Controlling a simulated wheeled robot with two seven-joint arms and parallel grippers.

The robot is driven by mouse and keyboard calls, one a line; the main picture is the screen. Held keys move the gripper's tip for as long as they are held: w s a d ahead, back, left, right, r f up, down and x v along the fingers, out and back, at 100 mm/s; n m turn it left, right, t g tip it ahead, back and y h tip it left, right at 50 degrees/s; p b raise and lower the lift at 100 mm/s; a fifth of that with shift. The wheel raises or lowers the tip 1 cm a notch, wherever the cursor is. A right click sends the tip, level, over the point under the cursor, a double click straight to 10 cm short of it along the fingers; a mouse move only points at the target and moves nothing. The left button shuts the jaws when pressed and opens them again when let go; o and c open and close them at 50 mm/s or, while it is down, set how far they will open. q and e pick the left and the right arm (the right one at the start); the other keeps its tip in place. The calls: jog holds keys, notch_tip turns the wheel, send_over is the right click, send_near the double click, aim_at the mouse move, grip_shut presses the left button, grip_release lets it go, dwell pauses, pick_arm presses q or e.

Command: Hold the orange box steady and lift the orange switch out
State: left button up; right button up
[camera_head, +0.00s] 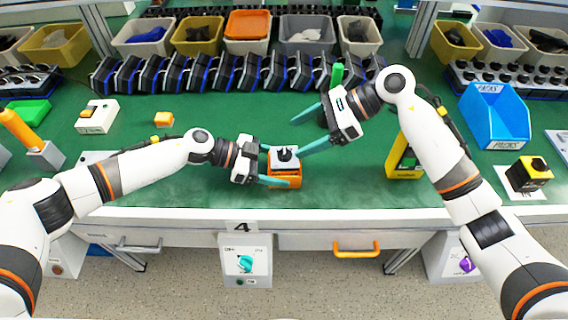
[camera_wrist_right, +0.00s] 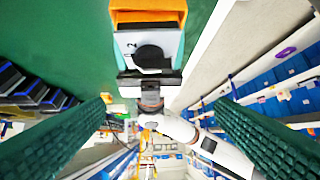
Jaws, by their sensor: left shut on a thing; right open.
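The orange box (camera_head: 285,180) stands near the front edge of the green table. A pale plate with a black knob, the switch (camera_head: 285,155), is seated at its top; only the box looks orange. My left gripper (camera_head: 278,165) is shut on the box, with teal fingers along its sides. My right gripper (camera_head: 308,130) is open and empty, up and right of the switch, its lower finger reaching toward it. In the right wrist view, the box (camera_wrist_right: 150,14) and knobbed switch (camera_wrist_right: 150,58) show at the top, beyond my widely spread fingers.
A yellow-and-black box (camera_head: 404,158) stands to the right, close to my right arm. A small orange block (camera_head: 163,119) and a white switch box (camera_head: 97,116) lie to the left. A blue bin (camera_head: 495,115) is at the right. Several dark devices line the back.

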aim_at(292, 153)
jog(key=shift+t+h, duration=0.3)
jog(key=shift+h, duration=0.3)
jog(key=shift+w+a+f, duration=0.1)
jog(key=shift+a+f, duration=0.45)
jog(key=shift+f, duration=0.75)
jog(key=shift+w+a+f, duration=0.1)
jog(key=shift+a+f, duration=0.5)
jog(key=shift+f, duration=0.75)
jog(key=shift+w+a+f, duration=0.1)
jog(key=shift+a+f, duration=0.45)
jog(key=shift+f, duration=0.75)
jog(key=shift+c, duration=0.4)
jog(key=c, duration=0.9)
